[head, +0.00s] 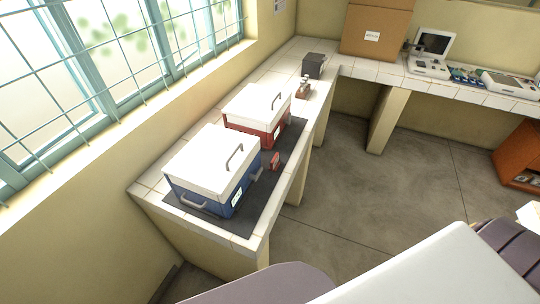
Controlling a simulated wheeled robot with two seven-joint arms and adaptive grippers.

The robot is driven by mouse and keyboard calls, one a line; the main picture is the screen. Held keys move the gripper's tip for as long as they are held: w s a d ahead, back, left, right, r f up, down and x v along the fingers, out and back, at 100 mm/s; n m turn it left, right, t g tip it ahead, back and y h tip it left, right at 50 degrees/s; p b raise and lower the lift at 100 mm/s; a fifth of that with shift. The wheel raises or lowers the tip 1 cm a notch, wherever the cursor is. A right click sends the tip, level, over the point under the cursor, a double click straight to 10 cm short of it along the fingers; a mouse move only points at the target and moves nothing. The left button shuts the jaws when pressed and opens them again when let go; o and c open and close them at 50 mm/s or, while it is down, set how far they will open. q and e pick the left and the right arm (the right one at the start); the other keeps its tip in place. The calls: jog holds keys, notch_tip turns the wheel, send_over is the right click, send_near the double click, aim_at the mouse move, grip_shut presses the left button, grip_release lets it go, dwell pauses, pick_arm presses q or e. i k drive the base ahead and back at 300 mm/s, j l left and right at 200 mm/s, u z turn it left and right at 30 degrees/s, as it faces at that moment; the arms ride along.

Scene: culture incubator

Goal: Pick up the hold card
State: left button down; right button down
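A small red item (275,161), which looks like the hold card, stands on the dark mat (222,217) near the mat's right edge. It is beside the blue box and in front of the red box; any writing on it is too small to read. The blue box (212,175) with a white lid and handle sits at the near end of the counter. The red box (257,112) with a white lid sits just behind it. Neither of my grippers shows in the head view.
The tiled counter (150,188) runs along the barred window (100,70) and turns right at the back. A dark small box (314,65), a large brown carton (376,30) and a white device (430,55) stand farther along. The grey floor (370,190) beside the counter is clear.

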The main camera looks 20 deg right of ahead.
aim_at(274, 164)
jog(key=i+l+u, duration=0.1)
jog(key=l, duration=0.6)
jog(key=i+l, duration=0.1)
jog(key=l, duration=0.6)
jog(key=u, duration=0.05)
